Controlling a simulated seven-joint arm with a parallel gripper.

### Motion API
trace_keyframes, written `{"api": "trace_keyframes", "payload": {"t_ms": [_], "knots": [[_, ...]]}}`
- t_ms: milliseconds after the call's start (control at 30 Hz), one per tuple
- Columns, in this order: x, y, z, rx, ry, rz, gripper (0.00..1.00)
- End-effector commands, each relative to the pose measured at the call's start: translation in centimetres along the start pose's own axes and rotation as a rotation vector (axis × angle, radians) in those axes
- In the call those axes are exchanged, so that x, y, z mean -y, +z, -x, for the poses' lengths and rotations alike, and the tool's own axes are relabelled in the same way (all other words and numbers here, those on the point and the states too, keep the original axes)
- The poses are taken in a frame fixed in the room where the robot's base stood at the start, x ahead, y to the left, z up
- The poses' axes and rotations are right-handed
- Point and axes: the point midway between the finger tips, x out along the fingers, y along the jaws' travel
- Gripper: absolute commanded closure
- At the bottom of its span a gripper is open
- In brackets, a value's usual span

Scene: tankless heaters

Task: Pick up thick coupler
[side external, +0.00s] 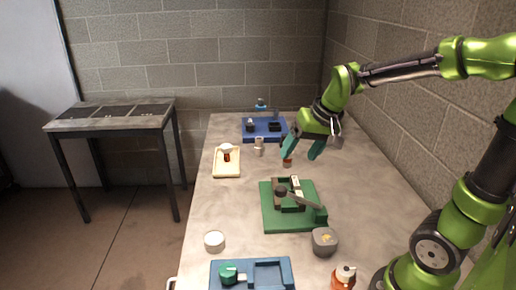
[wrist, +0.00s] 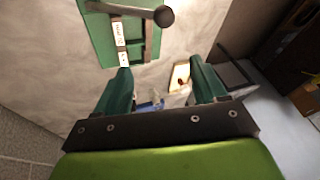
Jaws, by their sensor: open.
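A short metallic cylinder (side external: 258,146) stands upright on the table between the cream tray and the blue tray; it looks like a coupler, but I cannot tell for sure that it is the thick one. A small pale shape (wrist: 155,96) between my fingers in the wrist view may be the same piece. A small red-based piece (side external: 287,161) stands just below my gripper, partly hidden. My gripper (side external: 303,149) is open and empty above the table, right of the cylinder. Its two green fingers are spread apart in the wrist view (wrist: 162,88).
A green fixture (side external: 268,218) with a dark lever lies mid-table. A cream tray (side external: 218,171) is at left, a blue tray (side external: 249,136) at the back, another blue tray (side external: 286,266) in front.

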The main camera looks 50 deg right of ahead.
Motion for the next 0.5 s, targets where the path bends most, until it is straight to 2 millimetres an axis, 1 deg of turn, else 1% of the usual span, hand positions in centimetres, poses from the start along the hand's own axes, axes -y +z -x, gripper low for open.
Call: {"api": "trace_keyframes", "payload": {"t_ms": [33,100,167,200,300,400,500], "knots": [[-1.1,-2.3,-1.4,0.012,0.033,-0.022,0.29],[-2.8,-5.2,-3.1,0.017,0.074,-0.040,0.29],[-4.4,-7.8,-4.7,0.020,0.110,-0.049,0.29],[-5.6,-9.3,-5.7,0.020,0.133,-0.053,0.29],[-8.4,-12.8,-8.1,0.016,0.188,-0.049,0.29],[-10.7,-15.7,-9.8,0.004,0.232,-0.029,0.29],[-11.7,-18.1,-10.2,-0.024,0.257,0.006,0.29]]}}
